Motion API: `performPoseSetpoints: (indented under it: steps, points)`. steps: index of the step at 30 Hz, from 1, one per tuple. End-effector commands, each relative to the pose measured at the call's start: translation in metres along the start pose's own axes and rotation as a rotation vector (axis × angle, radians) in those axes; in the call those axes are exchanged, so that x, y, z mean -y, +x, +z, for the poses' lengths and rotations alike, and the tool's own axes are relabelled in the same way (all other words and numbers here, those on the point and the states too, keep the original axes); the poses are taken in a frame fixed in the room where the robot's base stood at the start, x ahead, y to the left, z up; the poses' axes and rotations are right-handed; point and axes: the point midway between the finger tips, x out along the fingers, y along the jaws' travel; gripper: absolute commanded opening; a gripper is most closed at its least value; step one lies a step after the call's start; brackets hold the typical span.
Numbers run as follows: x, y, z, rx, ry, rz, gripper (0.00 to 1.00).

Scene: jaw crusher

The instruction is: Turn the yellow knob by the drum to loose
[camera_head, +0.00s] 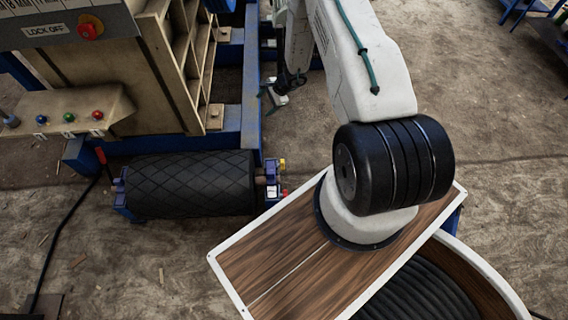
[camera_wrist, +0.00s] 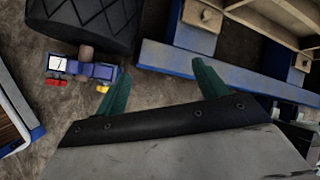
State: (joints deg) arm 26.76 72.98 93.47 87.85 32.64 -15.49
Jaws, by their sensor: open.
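The black drum (camera_head: 190,184) with a diamond-pattern surface lies low beside the blue machine frame; part of it shows in the wrist view (camera_wrist: 85,20). At its right end is a blue bracket with a small yellow knob (camera_head: 282,164). The yellow knob also shows in the wrist view (camera_wrist: 102,89), left of the left green finger and apart from it. My gripper (camera_head: 272,97) is above and beyond the drum's right end in the head view. In the wrist view my gripper (camera_wrist: 163,78) is open, with nothing between its fingers. The knob's setting is too small to tell.
A red part (camera_head: 284,192) and a white label (camera_head: 271,190) sit on the same bracket. A blue beam (camera_head: 250,110) of the frame runs near my gripper. A panel with a red knob (camera_head: 90,27) and a button box (camera_head: 70,112) are at left.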

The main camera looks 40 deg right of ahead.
Motion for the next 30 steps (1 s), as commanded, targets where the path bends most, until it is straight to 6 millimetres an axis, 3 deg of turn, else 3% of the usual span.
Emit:
performPoseSetpoints:
  steps: [1,6,9,12,18,30]
  points:
    - [-0.031,0.025,-0.024,-0.022,0.072,0.01,0.72]
    - [-0.12,0.085,-0.082,-0.102,0.273,0.031,0.72]
    - [-0.167,0.109,-0.102,-0.14,0.364,0.046,0.72]
    - [-0.201,0.125,-0.115,-0.168,0.426,0.059,0.72]
    - [-0.229,0.142,-0.123,-0.19,0.475,0.069,0.72]
    - [-0.235,0.199,-0.133,-0.189,0.473,0.069,0.72]
